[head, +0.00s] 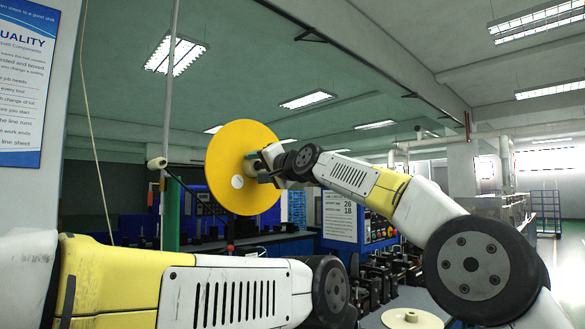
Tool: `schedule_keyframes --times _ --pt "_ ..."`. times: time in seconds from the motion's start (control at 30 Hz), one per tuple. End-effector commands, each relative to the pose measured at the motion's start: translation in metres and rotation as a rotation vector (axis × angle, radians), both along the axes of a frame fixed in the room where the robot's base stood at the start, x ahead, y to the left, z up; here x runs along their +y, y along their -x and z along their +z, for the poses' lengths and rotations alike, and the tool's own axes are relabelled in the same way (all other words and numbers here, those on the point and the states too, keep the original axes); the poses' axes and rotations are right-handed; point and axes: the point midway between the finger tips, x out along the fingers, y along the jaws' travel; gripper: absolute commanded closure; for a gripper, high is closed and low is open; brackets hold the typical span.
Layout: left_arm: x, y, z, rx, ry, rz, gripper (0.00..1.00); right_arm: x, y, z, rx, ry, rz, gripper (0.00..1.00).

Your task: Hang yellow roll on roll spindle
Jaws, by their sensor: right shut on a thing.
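The yellow roll (228,146) is a large flat disc held up in the air at the middle left, its broad face turned towards me. I cannot tell for sure whether this is the roll spindle. The roll hides what lies behind it. My left arm crosses the lower left, but its gripper is not in view.
A green post (171,213) stands left of the roll. A blue machine with a white label panel (340,213) is behind my right arm. A cream disc (412,318) lies low at the bottom right. A blue and white poster (20,80) hangs at the left.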

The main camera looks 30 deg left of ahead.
Motion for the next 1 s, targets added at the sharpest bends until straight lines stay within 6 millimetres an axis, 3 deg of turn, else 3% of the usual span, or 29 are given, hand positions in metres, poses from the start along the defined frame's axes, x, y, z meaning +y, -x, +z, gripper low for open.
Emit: schedule_keyframes --times 0.97,1.0 --pt "0.0 0.0 0.0 0.0 0.0 0.0 0.24 0.0001 0.0005 -0.0021 -0.002 -0.005 -0.001 1.0" --pt "0.0 0.0 0.0 0.0 0.0 0.0 0.24 0.0002 0.0006 -0.0021 -0.002 -0.005 -0.001 0.43"
